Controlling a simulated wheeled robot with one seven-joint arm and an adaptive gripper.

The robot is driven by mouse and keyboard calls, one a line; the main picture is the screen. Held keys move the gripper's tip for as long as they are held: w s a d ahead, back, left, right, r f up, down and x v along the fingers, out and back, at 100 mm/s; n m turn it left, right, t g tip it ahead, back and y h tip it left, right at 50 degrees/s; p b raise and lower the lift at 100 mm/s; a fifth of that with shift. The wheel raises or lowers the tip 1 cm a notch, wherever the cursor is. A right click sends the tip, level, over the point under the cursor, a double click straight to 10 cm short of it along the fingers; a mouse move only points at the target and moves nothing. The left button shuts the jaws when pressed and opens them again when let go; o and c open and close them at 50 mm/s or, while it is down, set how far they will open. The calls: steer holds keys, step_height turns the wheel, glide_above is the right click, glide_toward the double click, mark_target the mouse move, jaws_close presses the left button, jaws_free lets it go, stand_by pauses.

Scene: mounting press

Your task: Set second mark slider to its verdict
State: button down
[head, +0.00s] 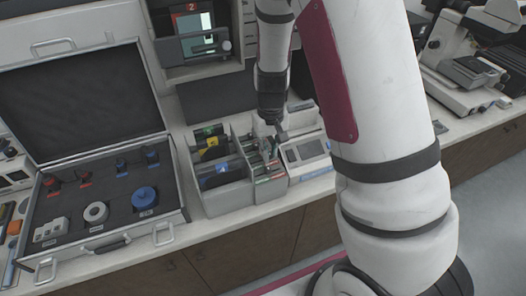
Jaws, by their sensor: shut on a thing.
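My gripper (272,138) points down over the right part of a grey divided rack (228,197). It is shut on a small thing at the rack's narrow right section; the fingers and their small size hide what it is. I cannot tell for sure which piece is the second mark slider. Several small pale and green-tinted parts sit close around the fingertips. The rack's left section holds dark pieces with green, yellow and blue labels, among them the blue-labelled piece (222,168).
A small device with a screen (305,150) stands right of the rack. An open case (170,223) with red and blue tools lies left. A grey unit marked with a red 2 (192,7) is behind. Microscope-like equipment (470,70) stands far right. Bare counter is narrow.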

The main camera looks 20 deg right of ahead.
steer(key=c, duration=1.6)
jaws_free()
steer(key=shift+r, duration=0.1)
step_height(320, 180, up, 12)
steer(key=shift+f, duration=0.1)
steer(key=s+a+r+t, duration=0.1)
steer(key=s+r+t, duration=0.1)
steer(key=s+r, duration=0.4)
steer(key=s+r+t, duration=0.1)
steer(key=s+r, duration=0.4)
steer(key=s, duration=0.2)
steer(key=s+a+r+t, duration=0.1)
steer(key=s+r+t, duration=0.1)
steer(key=s+r, duration=0.4)
steer(key=shift+s+a+r+t, duration=0.3)
steer(key=shift+s+r, duration=0.05)
steer(key=shift+s, duration=0.2)
